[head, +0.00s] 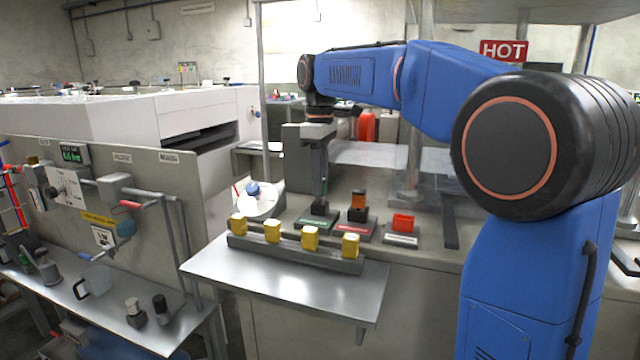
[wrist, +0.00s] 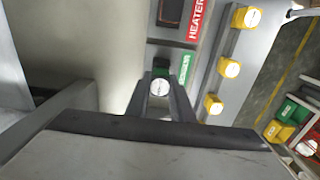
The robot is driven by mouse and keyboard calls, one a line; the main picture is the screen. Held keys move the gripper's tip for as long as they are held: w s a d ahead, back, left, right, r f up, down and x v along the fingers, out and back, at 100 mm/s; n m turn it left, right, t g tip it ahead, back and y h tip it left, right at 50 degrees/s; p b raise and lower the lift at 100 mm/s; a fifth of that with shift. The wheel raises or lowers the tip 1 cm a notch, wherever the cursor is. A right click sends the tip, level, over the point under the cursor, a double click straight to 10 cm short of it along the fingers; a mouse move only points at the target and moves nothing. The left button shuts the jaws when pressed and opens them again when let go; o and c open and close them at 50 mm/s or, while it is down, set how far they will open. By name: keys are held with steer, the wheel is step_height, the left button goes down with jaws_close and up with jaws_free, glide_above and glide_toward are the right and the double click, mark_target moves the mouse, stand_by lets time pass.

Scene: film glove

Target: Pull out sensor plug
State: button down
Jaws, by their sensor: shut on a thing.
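My gripper (head: 319,203) points down over the socket base with the green label (head: 316,222) on the bench. In the wrist view its two fingers (wrist: 160,101) are closed on either side of the sensor plug (wrist: 160,87), which has a round pale top and a green body. The green label (wrist: 184,69) lies just to the right of the plug there. The plug is mostly hidden by the fingers in the head view. I cannot tell whether it is fully seated in its base.
A red block (head: 403,222) sits further right. A HOT sign (head: 503,50) hangs behind.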

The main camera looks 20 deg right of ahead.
steer(key=shift+r, duration=1.8)
steer(key=shift+r, duration=0.1)
steer(key=shift+r, duration=1.4)
